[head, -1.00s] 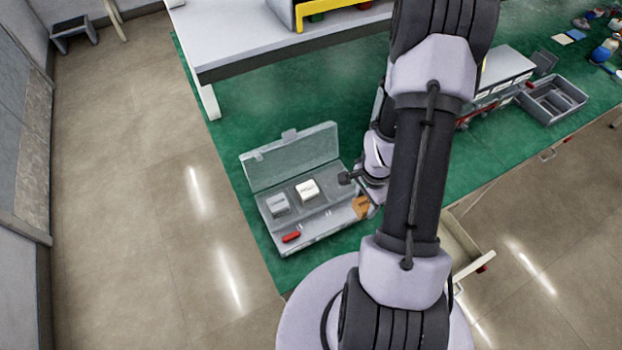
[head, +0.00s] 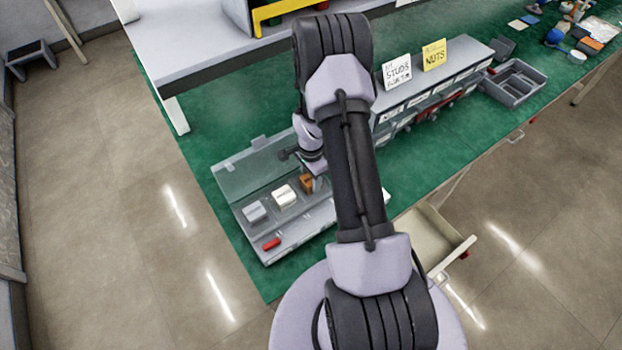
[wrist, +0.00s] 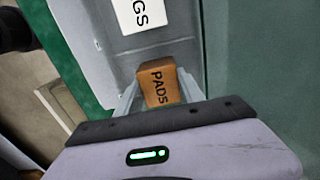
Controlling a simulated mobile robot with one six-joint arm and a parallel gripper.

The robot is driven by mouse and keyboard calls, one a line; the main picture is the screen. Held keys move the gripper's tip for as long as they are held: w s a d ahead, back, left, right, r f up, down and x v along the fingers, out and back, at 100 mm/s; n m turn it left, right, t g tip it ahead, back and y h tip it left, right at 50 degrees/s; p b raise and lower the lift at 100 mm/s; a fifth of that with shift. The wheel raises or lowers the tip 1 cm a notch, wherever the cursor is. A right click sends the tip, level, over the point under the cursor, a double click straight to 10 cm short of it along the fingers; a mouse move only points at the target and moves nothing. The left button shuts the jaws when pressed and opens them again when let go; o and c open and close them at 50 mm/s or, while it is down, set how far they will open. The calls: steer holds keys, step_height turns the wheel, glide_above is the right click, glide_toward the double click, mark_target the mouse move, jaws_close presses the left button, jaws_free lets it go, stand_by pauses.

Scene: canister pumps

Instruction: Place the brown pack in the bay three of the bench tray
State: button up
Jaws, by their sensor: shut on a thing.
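The brown pack (head: 306,184), marked PADS, is between the fingers of my gripper (wrist: 157,90), which is shut on it. The pack also shows in the wrist view (wrist: 158,87). The bench tray (head: 300,229) is a grey case with its clear lid raised at the back. A grey pack (head: 255,211) and a white pack (head: 285,195) sit in its back row. The brown pack is at the right end of that row, beside the white pack. I cannot tell whether it touches the bay floor. My arm hides the tray's right part.
A red piece (head: 271,243) lies in the tray's front compartment. The raised lid (head: 250,168) stands close behind the row. A bin rack with signs (head: 434,55) and a grey divided bin (head: 515,82) stand to the right.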

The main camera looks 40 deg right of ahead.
steer(key=shift+f, duration=0.2)
steer(key=o, duration=1.4)
steer(key=shift+r, duration=0.1)
